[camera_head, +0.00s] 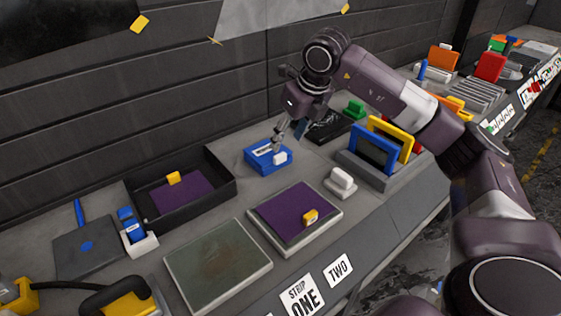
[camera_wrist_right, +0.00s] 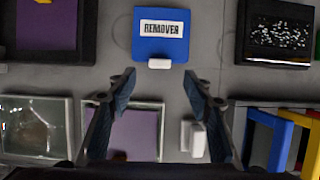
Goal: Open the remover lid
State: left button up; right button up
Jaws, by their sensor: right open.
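The remover box (camera_head: 266,157) is blue with a white label and stands on the bench near the wall. In the right wrist view the box (camera_wrist_right: 161,45) reads REMOVER, and a white tab (camera_wrist_right: 160,64) sticks out at its near edge. The lid looks shut. My right gripper (camera_head: 280,135) is above the box in the head view. In the right wrist view its two fingers (camera_wrist_right: 160,88) are spread wide with nothing between them, and the tab lies beyond the fingertips. My left gripper is not in view.
A black tray (camera_head: 226,192) with a purple sheet stands left of the box. A framed purple panel (camera_head: 290,212), a white-handled block (camera_head: 341,183) and a grey rack (camera_head: 385,178) with blue and yellow frames stand nearby. A dark speckled tray (camera_wrist_right: 275,34) is right of the box.

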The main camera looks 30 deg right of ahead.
aim_at(281, 155)
jog(key=p+x, duration=0.1)
jog(key=x, duration=0.5)
jog(key=shift+w+f, duration=0.15)
jog(key=shift+f, duration=0.2)
jog(key=shift+w+f, duration=0.2)
jog(key=shift+f, duration=0.25)
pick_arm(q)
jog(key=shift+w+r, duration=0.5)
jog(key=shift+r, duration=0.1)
pick_arm(e)
grip_shut()
